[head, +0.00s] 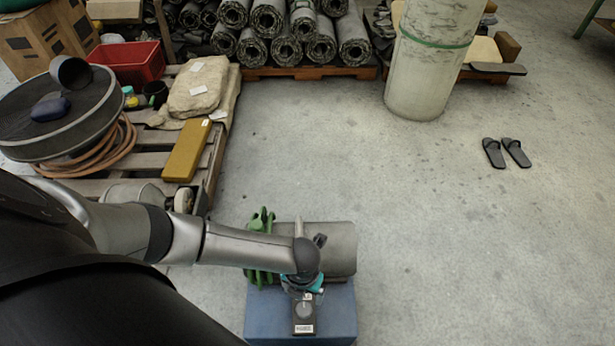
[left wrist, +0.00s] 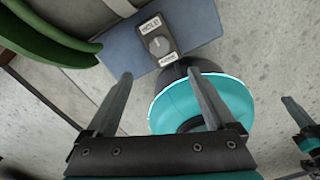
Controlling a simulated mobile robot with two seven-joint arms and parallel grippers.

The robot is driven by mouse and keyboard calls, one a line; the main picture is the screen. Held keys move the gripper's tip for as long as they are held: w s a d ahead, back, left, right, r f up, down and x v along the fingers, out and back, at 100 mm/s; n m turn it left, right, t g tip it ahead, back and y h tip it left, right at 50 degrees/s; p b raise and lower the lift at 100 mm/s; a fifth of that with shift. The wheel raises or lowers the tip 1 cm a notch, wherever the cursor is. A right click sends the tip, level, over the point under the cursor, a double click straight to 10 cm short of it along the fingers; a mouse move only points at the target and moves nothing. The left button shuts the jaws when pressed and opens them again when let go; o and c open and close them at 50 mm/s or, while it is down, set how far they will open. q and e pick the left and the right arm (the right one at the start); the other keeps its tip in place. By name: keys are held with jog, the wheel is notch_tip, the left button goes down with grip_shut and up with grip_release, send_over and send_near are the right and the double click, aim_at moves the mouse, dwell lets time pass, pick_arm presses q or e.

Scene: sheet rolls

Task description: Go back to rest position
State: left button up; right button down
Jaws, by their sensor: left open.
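My left arm (head: 240,245) comes in from the left in the head view, its wrist over a blue box. My left gripper (left wrist: 160,73) shows in the left wrist view with its two dark fingers apart and nothing between them. In the head view the wrist hides most of the jaws. Below the wrist, a small dark box with a round knob (head: 304,311) sits on the blue box (head: 341,305). In the left wrist view the knob box (left wrist: 158,42) carries white labels. My right gripper cannot be made out in the head view.
A grey roll (head: 341,245) and a green slatted part (head: 261,222) lie close beside my wrist. A loaded pallet (head: 148,180) is on the left. A tall pale cylinder (head: 432,60) and black slippers (head: 505,153) stand farther off.

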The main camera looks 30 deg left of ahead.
pick_arm(q)
jog(key=shift+w, duration=0.1)
jog(key=w+a+f+n+t+p, duration=0.1)
jog(key=a+f+n+t, duration=0.15)
jog(key=n, duration=0.65)
jog(key=a+f+n+t, duration=0.1)
jog(key=f+n, duration=0.3)
jog(key=n, duration=0.5)
jog(key=s+a+f+n, duration=0.2)
jog(key=s+f+n, duration=0.1)
jog(key=s+n, duration=0.4)
jog(key=s+a+f+n+g+p, duration=0.1)
jog(key=s+a+f+n, duration=0.1)
jog(key=s+n, duration=0.5)
jog(key=s+f, duration=0.1)
jog(key=s, duration=0.2)
jog(key=shift+a+y, duration=0.15)
jog(key=shift+y, duration=0.15)
pick_arm(e)
jog(key=s+d, duration=0.1)
jog(key=s, duration=0.1)
jog(key=s+d, duration=0.1)
jog(key=shift+s+d, duration=0.1)
jog(key=shift+s, duration=0.3)
